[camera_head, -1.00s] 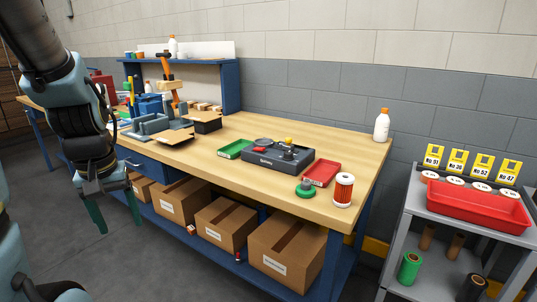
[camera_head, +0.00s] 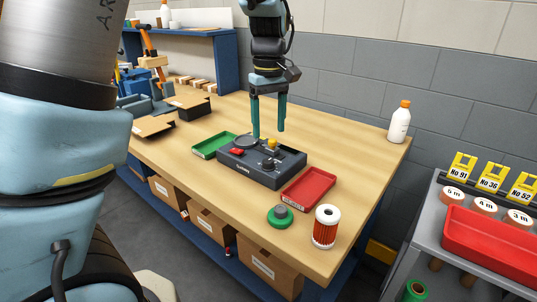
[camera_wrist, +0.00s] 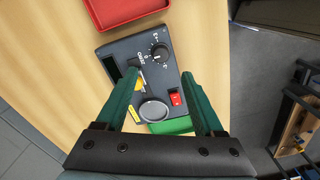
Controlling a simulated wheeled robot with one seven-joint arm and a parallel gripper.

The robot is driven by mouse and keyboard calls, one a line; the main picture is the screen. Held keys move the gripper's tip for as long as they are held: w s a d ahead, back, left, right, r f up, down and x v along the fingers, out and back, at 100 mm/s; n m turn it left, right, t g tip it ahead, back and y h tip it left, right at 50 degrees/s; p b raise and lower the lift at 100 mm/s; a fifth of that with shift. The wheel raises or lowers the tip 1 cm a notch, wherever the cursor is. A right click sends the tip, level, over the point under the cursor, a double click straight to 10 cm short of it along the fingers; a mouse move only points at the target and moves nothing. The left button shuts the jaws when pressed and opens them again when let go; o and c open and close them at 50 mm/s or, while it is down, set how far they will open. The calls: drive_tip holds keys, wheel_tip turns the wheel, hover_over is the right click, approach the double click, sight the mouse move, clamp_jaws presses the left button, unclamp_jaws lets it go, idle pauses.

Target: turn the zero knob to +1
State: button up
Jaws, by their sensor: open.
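The dark grey instrument box (camera_head: 253,172) sits on the wooden workbench. A black knob with white scale marks (camera_head: 268,164) is on its top, also in the wrist view (camera_wrist: 158,52); it looks like the zero knob, but its label and pointer setting are too small to read surely. A yellow knob (camera_head: 272,144), a red switch (camera_head: 237,151) and a round plate (camera_head: 246,141) share the top. My gripper (camera_head: 268,134) is open and empty, pointing down above the box's far side. In the wrist view a green finger partly covers the yellow knob.
A green tray (camera_head: 209,152) lies left of the box and a red tray (camera_head: 307,194) lies right. A white bottle (camera_head: 400,124) stands at the back right.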

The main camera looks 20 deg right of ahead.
sight(268, 160)
wheel_tip(268, 160, down, 9)
drive_tip(key=shift+a+f+p, duration=0.1)
drive_tip(key=shift+f+p, duration=0.05)
drive_tip(key=shift+p, duration=0.55)
clamp_jaws()
